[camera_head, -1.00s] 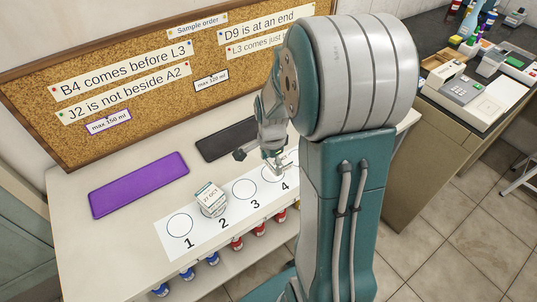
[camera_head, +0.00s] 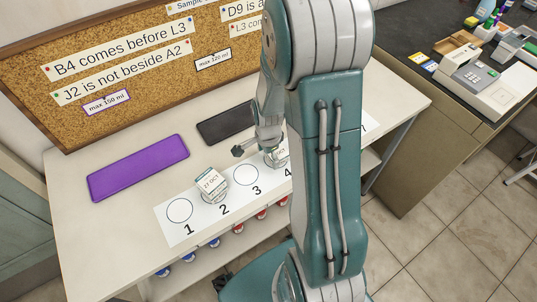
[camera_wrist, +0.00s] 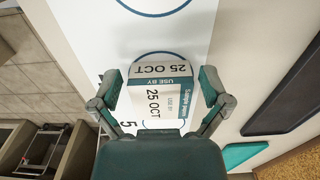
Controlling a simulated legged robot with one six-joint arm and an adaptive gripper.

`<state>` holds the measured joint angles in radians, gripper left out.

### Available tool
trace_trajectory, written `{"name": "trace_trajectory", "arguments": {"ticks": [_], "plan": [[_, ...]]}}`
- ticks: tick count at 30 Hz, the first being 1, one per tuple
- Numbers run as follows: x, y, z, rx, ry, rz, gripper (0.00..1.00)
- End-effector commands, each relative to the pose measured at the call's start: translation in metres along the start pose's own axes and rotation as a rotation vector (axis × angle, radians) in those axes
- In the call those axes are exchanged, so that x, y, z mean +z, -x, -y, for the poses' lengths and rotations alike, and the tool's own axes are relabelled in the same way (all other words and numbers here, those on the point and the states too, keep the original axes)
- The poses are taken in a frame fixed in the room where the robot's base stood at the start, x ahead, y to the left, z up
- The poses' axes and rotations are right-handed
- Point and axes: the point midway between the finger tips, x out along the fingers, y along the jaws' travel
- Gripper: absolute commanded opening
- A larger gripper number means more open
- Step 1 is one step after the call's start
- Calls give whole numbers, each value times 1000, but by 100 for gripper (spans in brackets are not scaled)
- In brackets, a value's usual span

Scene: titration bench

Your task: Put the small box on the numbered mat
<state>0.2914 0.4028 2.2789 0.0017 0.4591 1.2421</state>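A small white box (camera_wrist: 160,105) marked 25 OCT is between the fingers of my gripper (camera_wrist: 160,85) in the wrist view. The gripper looks open, with narrow gaps beside the box; contact is hard to judge. In the head view my gripper (camera_head: 268,150) points down near number 4, and part of the box (camera_head: 281,156) shows there behind my arm. Whether it rests on the mat is not clear. The white numbered mat (camera_head: 205,229) has circles with 1 to 4 visible; my arm hides more of it. Another small box (camera_head: 211,184), marked 27 OCT, stands at circle 2.
Circles 1 and 3 are empty. A purple pad (camera_head: 138,167) and a black pad (camera_head: 228,126) lie behind the mat. A cork board (camera_head: 140,60) with notes stands at the back. Blue- and red-capped bottles (camera_head: 190,249) sit on a shelf below. A dark counter (camera_head: 400,40) is at right.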

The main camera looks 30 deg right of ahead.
Motion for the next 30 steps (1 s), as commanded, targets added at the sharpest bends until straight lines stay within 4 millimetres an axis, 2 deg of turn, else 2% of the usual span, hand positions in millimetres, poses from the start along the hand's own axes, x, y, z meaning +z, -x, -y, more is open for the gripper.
{"name": "trace_trajectory", "arguments": {"ticks": [9, 13, 24, 30], "plan": [[-3, 1, 0, -1, -2, 2, 100], [-2, 11, 1, -4, -1, 0, 100], [-2, 84, 2, -7, -1, -1, 100], [-2, 113, 1, -4, -1, 0, 100]]}}
